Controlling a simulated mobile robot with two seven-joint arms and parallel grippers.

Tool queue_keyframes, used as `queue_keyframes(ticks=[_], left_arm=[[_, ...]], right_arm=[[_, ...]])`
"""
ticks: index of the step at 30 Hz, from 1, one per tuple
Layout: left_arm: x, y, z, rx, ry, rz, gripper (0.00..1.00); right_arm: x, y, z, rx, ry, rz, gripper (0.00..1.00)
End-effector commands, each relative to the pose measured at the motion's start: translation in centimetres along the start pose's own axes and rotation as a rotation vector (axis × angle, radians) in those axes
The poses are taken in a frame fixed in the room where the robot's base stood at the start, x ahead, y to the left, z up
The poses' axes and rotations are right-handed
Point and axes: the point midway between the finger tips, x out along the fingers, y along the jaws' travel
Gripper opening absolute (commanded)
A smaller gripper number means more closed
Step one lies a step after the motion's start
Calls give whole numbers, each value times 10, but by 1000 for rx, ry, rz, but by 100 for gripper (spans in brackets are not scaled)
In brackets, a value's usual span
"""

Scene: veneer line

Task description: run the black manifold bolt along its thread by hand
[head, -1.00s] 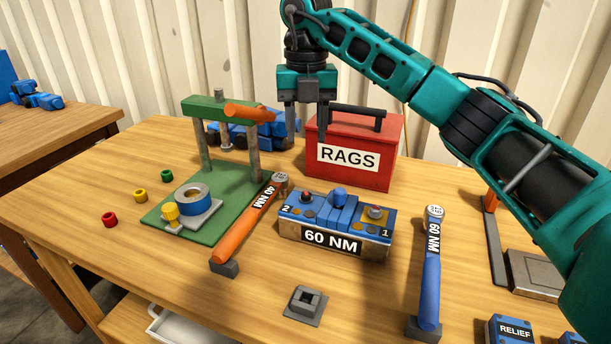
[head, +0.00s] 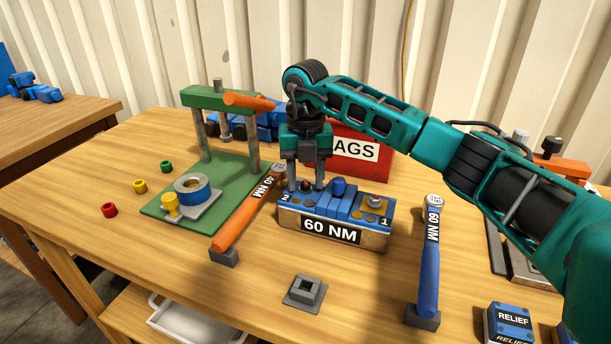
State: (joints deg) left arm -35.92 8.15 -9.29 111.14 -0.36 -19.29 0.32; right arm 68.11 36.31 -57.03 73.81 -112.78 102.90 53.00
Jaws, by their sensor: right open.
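I cannot tell for sure that this is the black bolt. A greyish bolt (head: 374,201) stands at the right end, near the "1". My right gripper (head: 306,187) points down with its fingers open, one on either side of the left bolt head; contact is not clear. My left gripper is not in view.
The red RAGS box (head: 358,150) is behind my arm. A green press (head: 190,200) stands left. A grey square socket (head: 305,291) lies in front.

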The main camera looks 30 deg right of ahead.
Motion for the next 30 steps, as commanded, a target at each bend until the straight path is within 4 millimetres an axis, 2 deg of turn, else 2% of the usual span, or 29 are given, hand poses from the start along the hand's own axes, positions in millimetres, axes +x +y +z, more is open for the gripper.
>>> queue_keyframes(ticks=[5, 19, 30], left_arm=[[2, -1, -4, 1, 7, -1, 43], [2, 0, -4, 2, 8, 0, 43], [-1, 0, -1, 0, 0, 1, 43]], right_arm=[[0, 0, 0, 0, 0, 0, 45], [0, 0, 0, 0, 0, 0, 0], [-1, 0, 0, -24, 0, 0, 0]])
